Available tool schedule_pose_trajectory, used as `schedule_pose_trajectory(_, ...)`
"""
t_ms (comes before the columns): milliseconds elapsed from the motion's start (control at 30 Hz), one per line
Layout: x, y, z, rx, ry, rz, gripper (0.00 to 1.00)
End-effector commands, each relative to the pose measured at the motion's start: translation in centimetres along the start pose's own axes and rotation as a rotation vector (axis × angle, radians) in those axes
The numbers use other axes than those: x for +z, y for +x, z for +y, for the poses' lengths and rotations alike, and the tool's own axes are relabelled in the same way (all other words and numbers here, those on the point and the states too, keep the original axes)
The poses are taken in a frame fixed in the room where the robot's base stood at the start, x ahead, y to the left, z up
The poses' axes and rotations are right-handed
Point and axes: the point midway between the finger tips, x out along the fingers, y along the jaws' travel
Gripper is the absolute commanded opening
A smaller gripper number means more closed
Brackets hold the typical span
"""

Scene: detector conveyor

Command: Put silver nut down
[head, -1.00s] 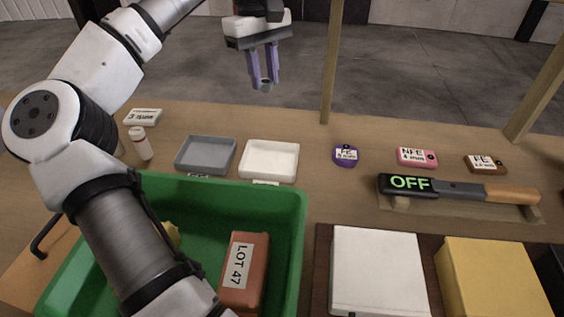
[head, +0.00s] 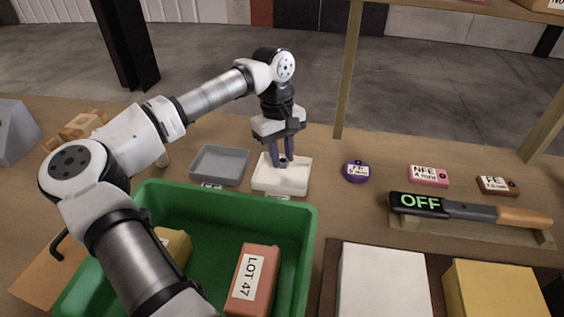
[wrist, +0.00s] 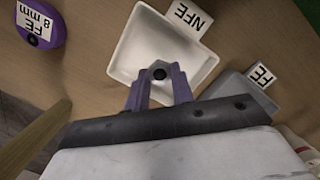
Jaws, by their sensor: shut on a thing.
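My gripper (head: 283,162) is shut on the silver nut (wrist: 159,73), a small grey ring with a dark hole between the purple fingertips. In the head view the fingers point down over the white tray (head: 262,185), with the nut inside its outline. In the wrist view the white tray (wrist: 146,42) lies below the nut and carries an NFE label (wrist: 193,19). I cannot tell whether the nut touches the tray floor. No other object shows in the white tray.
A grey tray (head: 220,150), labelled FE in the wrist view, stands just left of the white one. A green bin (head: 310,235) stands in front. A purple disc (head: 356,171) lies to the right, by the OFF detector (head: 420,205). A wooden post (head: 347,70) rises behind.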

Motion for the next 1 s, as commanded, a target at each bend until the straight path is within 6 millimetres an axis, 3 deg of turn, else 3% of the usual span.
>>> schedule_pose_trajectory(200, -0.4, 3.1, 0.0, 0.001, 0.000, -0.003, 0.02)
schedule_pose_trajectory(600, -0.6, 3.9, 0.0, 0.000, 0.000, -0.001, 0.02)
schedule_pose_trajectory(633, -0.6, 3.7, 0.0, 0.000, 0.000, -0.001, 0.28)
schedule_pose_trajectory(767, -0.6, 3.7, 0.0, 0.000, 0.000, -0.001, 0.45)
schedule_pose_trajectory(1000, -0.5, 3.6, 0.0, 0.000, 0.000, -0.001, 0.45)
